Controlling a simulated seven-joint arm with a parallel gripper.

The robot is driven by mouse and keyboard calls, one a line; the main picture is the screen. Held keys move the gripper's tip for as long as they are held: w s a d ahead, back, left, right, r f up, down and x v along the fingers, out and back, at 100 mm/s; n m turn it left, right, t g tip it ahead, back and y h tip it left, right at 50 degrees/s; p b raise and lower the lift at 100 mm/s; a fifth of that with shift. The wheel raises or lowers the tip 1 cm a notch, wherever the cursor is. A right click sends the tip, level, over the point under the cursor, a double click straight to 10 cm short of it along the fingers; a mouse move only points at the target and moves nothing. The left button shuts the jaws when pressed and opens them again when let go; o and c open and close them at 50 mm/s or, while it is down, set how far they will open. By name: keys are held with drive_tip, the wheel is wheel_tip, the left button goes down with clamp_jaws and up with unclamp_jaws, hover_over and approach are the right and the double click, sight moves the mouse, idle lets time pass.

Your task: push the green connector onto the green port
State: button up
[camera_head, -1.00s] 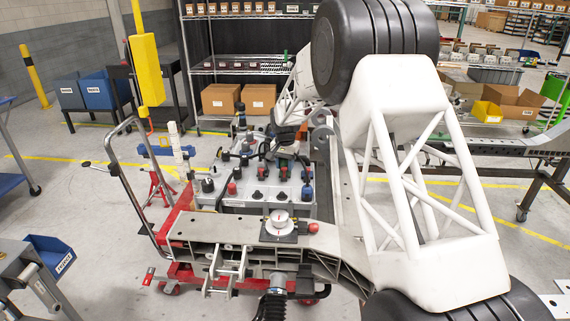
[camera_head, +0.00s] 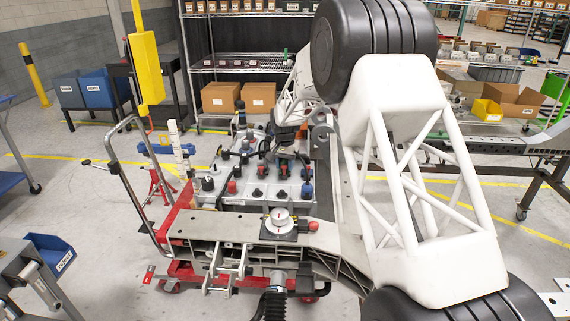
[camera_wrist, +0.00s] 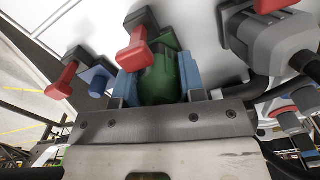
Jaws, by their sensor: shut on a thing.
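In the wrist view, my gripper (camera_wrist: 158,82) has its two blue fingers on either side of a green connector (camera_wrist: 160,88) and is shut on it. The connector points at a pale panel (camera_wrist: 210,50). A green part (camera_wrist: 169,40) shows just beyond the connector, beside a red lever (camera_wrist: 137,48); it may be the green port. The connector hides most of that spot, so I cannot tell whether the two touch or are mated. In the head view, the gripper and green connector are too small and crowded to make out clearly.
A blue port (camera_wrist: 97,82) with a red lever (camera_wrist: 62,80) sits close to the left. A bulky grey connector (camera_wrist: 268,38) with a dark cable stands close to the right. In the head view, several knobs and plugs crowd the grey battery box (camera_head: 240,207), beside the white chassis frame (camera_head: 400,90).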

drive_tip(key=shift+f, duration=0.15)
drive_tip(key=o, duration=1.2)
drive_tip(key=shift+r, duration=3.05)
drive_tip(key=shift+s+r, duration=0.1)
